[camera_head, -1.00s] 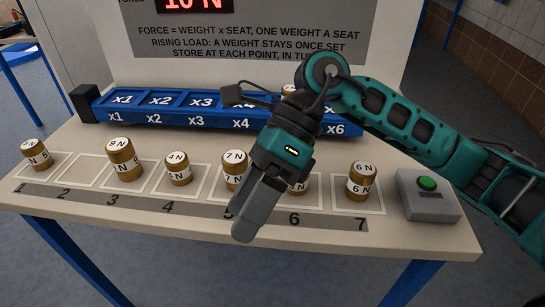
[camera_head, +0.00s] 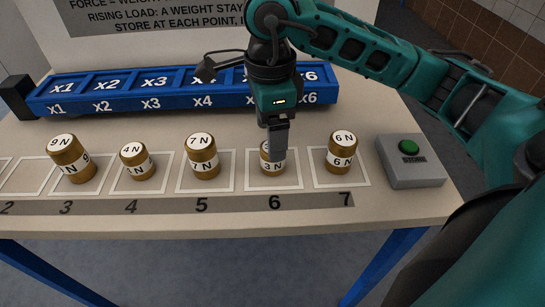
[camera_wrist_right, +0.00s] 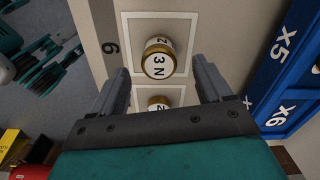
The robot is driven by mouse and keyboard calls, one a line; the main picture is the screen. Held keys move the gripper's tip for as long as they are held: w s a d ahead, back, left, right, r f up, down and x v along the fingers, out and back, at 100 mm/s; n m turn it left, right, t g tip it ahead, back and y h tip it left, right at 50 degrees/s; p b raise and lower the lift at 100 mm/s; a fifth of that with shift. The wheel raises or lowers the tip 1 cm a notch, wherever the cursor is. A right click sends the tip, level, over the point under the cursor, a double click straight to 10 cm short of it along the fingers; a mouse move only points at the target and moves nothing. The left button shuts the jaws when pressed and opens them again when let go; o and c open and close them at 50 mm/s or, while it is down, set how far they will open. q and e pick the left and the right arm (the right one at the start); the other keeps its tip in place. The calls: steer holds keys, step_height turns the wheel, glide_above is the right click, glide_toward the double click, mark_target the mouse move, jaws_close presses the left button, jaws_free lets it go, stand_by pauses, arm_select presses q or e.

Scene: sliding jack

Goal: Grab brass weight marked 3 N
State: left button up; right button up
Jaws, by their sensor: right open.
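The brass weight marked 3 N (camera_head: 271,160) stands upright on square 6 of the table, partly hidden behind my right gripper in the head view. In the right wrist view the 3 N weight (camera_wrist_right: 160,60) shows its labelled top, ahead of the fingers and roughly between their lines. My right gripper (camera_head: 279,150) points down at it; in the wrist view the gripper (camera_wrist_right: 162,80) is open with nothing between its fingertips. Whether the fingers reach down beside the weight is unclear. My left gripper is not in view.
Weights marked 6 N (camera_head: 341,152) and 7 N (camera_head: 203,156) stand on the neighbouring squares, with 4 N (camera_head: 137,161) and 9 N (camera_head: 72,158) further left. A blue rail with seats (camera_head: 180,102) lies behind. A green-button box (camera_head: 411,160) is at right.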

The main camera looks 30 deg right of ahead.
mark_target(269, 168)
step_height(269, 168, down, 5)
steer(key=shift+f, duration=0.2)
steer(key=c, duration=1.3)
